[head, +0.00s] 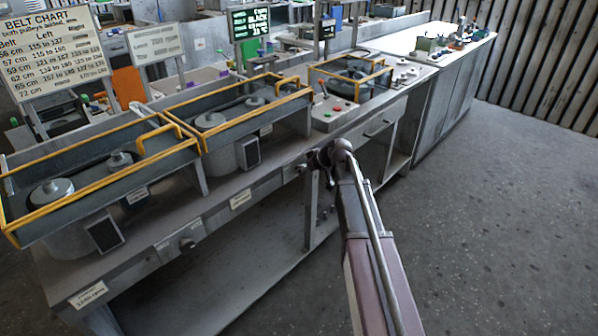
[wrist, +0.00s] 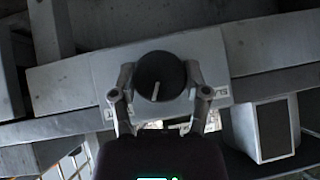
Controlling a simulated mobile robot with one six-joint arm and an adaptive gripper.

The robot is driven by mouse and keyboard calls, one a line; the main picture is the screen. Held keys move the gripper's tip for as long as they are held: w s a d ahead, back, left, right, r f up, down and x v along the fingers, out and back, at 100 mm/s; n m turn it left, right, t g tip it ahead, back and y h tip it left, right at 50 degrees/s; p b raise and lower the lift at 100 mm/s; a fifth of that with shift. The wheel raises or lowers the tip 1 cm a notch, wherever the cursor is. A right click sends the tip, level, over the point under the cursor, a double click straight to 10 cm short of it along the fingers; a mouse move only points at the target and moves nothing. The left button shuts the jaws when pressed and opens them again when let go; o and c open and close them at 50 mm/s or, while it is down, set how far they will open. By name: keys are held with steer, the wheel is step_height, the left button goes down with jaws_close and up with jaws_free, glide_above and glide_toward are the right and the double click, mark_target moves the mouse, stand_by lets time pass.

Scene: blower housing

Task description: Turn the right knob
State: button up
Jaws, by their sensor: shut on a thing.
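The right knob (wrist: 160,75) is round and black with a white pointer line. In the wrist view it sits on a grey plate on the bench front, between my two fingers. My gripper (wrist: 160,88) is shut on it, one finger on each side. The white line stands nearly vertical in that view, its lower end leaning slightly left. In the head view my arm reaches the bench's front edge near the middle, and the knob is too small or hidden to make out there. The left knob (head: 187,244) shows on the front panel farther left.
Two yellow-railed blower housings (head: 232,122) with pulleys stand on the bench. A control box (head: 334,113) with coloured buttons and a third railed unit stand to the right. A belt chart (head: 58,52) is at upper left. The floor (head: 500,200) at right is clear.

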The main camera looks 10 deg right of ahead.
steer(key=shift+s+d+f+g, duration=0.1)
steer(key=shift+s+g, duration=0.1)
steer(key=shift+g, duration=0.1)
steer(key=shift+w+d+f+m+g+y+b, duration=0.1)
steer(key=shift+m+g+y+b, duration=0.15)
steer(key=shift+m+y+b, duration=0.2)
steer(key=shift+f+m+g+y+b, duration=0.1)
steer(key=shift+m+g+y+b, duration=0.2)
steer(key=shift+y, duration=0.25)
steer(key=shift+d+m+g+y+b, duration=0.1)
steer(key=shift+m+g+y+b, duration=0.35)
steer(key=shift+y+b, duration=0.55)
steer(key=m+y+b, duration=0.2)
steer(key=b, duration=0.1)
steer(key=shift+f+g+y, duration=0.1)
steer(key=shift+g+y, duration=0.3)
steer(key=shift+m+y+b, duration=0.5)
steer(key=shift+y+b, duration=0.1)
steer(key=shift+b, duration=0.25)
steer(key=shift+r, duration=0.25)
steer(key=o, duration=1.1)
steer(key=shift+o, duration=0.2)
